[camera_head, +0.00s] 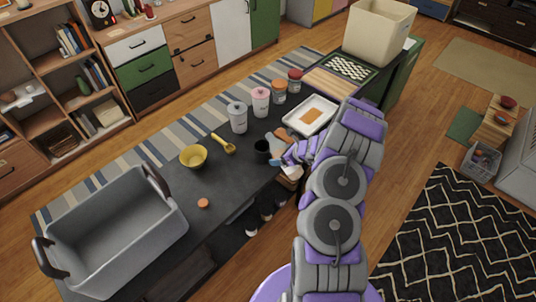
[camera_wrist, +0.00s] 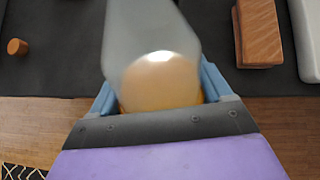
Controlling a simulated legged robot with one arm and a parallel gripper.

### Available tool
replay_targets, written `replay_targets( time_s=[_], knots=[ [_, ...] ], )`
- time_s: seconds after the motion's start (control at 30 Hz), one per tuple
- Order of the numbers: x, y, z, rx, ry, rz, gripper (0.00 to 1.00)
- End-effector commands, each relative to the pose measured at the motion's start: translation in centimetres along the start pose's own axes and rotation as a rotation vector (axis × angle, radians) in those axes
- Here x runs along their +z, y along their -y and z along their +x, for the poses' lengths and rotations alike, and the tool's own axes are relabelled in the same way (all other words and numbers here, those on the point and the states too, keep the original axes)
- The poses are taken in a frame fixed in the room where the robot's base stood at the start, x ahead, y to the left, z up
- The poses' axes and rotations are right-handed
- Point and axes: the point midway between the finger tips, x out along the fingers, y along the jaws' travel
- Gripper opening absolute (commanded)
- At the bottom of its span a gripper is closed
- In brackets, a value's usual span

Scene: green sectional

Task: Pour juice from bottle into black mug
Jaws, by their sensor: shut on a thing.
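My gripper (camera_wrist: 160,90) is shut on a translucent bottle (camera_wrist: 150,35), with a blue finger on each side of it in the wrist view. Orange-yellow juice (camera_wrist: 162,80) shows at the bottle's near end. In the head view my gripper (camera_head: 281,154) is at the right edge of the dark table, just right of the black mug (camera_head: 262,151). The mug stands upright on the table. The bottle cannot be made out clearly in the head view. The mug cannot be made out in the wrist view, where the bottle blocks the middle.
A yellow bowl (camera_head: 193,156), a yellow scoop (camera_head: 224,144) and lidded canisters (camera_head: 238,118) stand beyond the mug. A white tray (camera_head: 322,108) is farther back. A large grey bin (camera_head: 112,238) fills the table's near left end. A small brown cylinder (camera_head: 203,203) lies between.

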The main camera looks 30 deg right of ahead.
Motion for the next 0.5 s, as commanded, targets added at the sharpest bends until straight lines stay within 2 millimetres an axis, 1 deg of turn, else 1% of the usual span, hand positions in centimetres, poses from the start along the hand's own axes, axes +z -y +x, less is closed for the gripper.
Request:
replay_targets(
  time_s=[0.5],
  knots=[
    [-0.29, -0.08, -0.47, 0.0, -0.068, 0.0, 0.27]
  ],
)
